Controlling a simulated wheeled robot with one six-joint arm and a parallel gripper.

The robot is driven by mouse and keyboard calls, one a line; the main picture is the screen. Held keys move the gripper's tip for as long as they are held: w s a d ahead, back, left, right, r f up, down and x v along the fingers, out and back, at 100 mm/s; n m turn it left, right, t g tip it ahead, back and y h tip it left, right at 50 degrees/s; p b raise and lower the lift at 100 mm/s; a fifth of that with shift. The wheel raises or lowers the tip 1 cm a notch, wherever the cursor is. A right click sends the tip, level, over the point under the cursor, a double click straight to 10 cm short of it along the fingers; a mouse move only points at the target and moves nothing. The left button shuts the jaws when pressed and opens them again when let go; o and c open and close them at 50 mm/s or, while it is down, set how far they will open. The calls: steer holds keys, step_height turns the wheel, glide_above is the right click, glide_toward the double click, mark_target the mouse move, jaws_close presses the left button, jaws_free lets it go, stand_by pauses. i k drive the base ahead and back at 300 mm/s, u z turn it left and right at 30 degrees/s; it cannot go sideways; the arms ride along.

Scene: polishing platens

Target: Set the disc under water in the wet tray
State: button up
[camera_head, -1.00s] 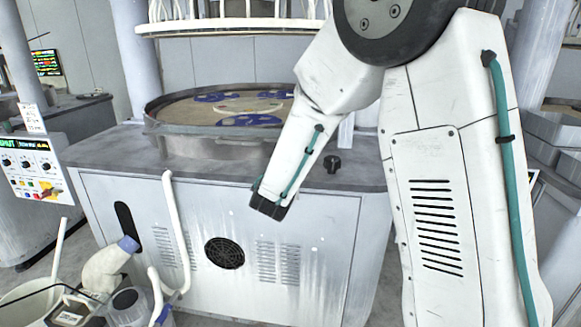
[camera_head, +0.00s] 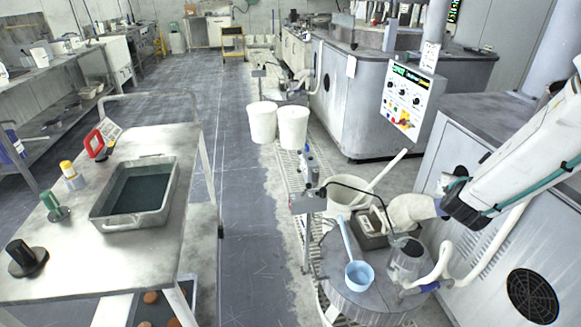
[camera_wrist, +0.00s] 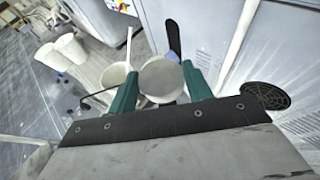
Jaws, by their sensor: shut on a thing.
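In the wrist view my gripper (camera_wrist: 160,88) has its green fingers closed on a round grey disc (camera_wrist: 160,76), gripped at its edges with its flat face towards the camera.
The metal table (camera_head: 60,270) also bears a red-framed item (camera_head: 94,144), a yellow-capped bottle (camera_head: 68,170), a green stamp-like item (camera_head: 50,205) and a black knob (camera_head: 25,258). A round stand (camera_head: 365,300) holds a blue ladle (camera_head: 359,274). White buckets (camera_head: 262,122) stand beyond. The aisle floor between is clear.

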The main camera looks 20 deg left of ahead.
mark_target(158, 184)
steer(key=u, duration=0.95)
steer(key=i, duration=1.2)
steer(key=u, duration=1)
steer(key=i, duration=0.25)
steer(key=u, duration=0.1)
